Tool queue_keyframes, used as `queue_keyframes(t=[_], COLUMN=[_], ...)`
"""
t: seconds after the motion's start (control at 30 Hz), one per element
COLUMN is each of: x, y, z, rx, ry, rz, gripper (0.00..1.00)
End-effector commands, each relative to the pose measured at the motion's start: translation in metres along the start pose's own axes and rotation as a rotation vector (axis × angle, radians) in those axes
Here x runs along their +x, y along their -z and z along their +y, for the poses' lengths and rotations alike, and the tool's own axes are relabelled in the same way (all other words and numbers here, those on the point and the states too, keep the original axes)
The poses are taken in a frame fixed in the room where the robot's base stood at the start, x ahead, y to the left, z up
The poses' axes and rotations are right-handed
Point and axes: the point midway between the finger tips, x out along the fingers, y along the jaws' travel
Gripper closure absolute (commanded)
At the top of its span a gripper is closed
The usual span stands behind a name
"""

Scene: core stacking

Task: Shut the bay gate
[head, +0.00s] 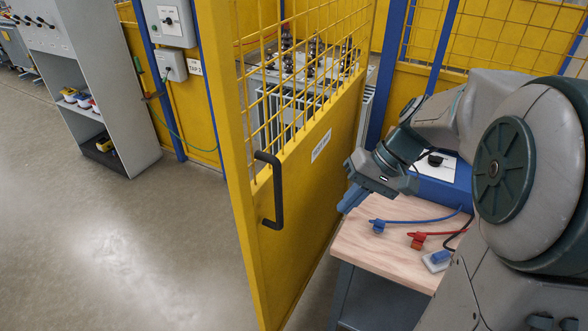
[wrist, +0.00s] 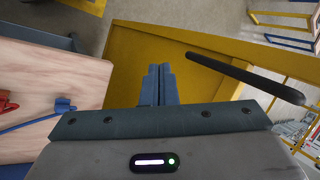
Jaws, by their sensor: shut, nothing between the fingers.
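The bay gate is a yellow panel (head: 300,225) with a mesh upper half, standing swung out toward me in the head view. A black bar handle (head: 275,190) is on its face near the free edge. The gate (wrist: 210,55) and handle (wrist: 245,78) also show in the wrist view, the handle to the right of my fingers. My gripper (head: 352,198) is shut and empty, to the right of the gate and above the wooden table. In the wrist view its blue fingers (wrist: 158,85) are together and point toward the gate panel. Whether they touch it I cannot tell.
A wooden-topped table (head: 385,250) stands right of the gate, with a blue lead (head: 415,220), a red lead (head: 430,237) and a blue box (head: 440,183). A grey shelf unit (head: 125,90) stands at the left. The floor (head: 130,240) left of the gate is clear.

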Motion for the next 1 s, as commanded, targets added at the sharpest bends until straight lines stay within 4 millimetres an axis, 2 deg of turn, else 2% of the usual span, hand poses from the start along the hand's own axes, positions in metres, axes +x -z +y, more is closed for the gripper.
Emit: queue_keyframes(t=[0.1,0.2,0.33,0.43,0.57,0.93,1.0], x=[-0.010,-0.017,-0.019,-0.013,0.005,0.080,0.084], y=[0.025,0.038,0.046,0.046,0.046,0.046,0.046], z=[0.001,0.002,0.001,-0.001,-0.006,-0.025,-0.038], rx=[-0.018,-0.038,-0.053,-0.055,-0.054,-0.053,-0.057], ry=[0.135,0.211,0.257,0.264,0.262,0.260,0.260], rz=[0.001,0.012,0.021,0.020,0.017,0.016,0.018], gripper=[1.00,1.00,1.00,1.00,1.00,1.00,1.00])
